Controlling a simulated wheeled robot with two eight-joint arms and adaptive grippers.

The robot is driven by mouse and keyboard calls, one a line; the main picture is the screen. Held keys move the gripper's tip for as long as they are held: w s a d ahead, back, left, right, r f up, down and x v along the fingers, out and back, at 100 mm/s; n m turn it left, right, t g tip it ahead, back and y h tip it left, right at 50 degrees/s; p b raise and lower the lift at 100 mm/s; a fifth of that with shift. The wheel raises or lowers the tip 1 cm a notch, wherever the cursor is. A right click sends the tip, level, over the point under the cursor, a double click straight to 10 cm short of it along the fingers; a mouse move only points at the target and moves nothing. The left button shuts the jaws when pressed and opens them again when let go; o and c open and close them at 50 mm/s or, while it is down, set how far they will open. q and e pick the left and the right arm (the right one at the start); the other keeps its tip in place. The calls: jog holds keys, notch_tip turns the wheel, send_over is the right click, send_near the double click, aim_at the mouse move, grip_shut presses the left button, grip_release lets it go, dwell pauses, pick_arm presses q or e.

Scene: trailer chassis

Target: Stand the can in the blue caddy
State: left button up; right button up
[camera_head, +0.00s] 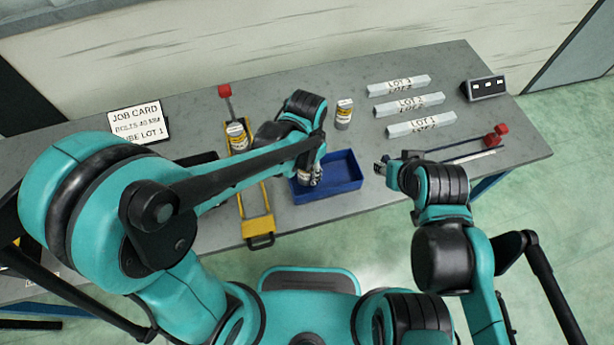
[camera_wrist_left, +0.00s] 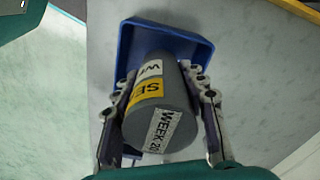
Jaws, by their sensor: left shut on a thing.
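My left gripper (camera_head: 312,178) is shut on a grey can (camera_head: 303,176) with yellow and white labels. The can (camera_wrist_left: 160,108) fills the middle of the left wrist view, with a finger on each side. In the head view it shows at the left part of the blue caddy (camera_head: 350,183), an open tray near the table's front edge. The caddy's rim also shows behind the can in the left wrist view (camera_wrist_left: 165,29). I cannot tell whether the can touches the caddy's floor. My right gripper (camera_head: 381,168) is just right of the caddy; its jaw opening is unclear.
Another can (camera_head: 344,115) stands behind the caddy. Grey lot blocks (camera_head: 421,125), red-ended rods (camera_head: 497,137) and a dark box (camera_head: 485,88) lie to the right. A job card (camera_head: 138,119) stands at left.

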aim_at(307, 177)
pick_arm(q)
jog(key=shift+f+b, duration=0.65)
jog(key=shift+f, duration=1.1)
jog(key=shift+f, duration=0.2)
jog(key=o, duration=1.4)
jog(key=shift+c, duration=0.2)
jog(key=shift+r, duration=0.1)
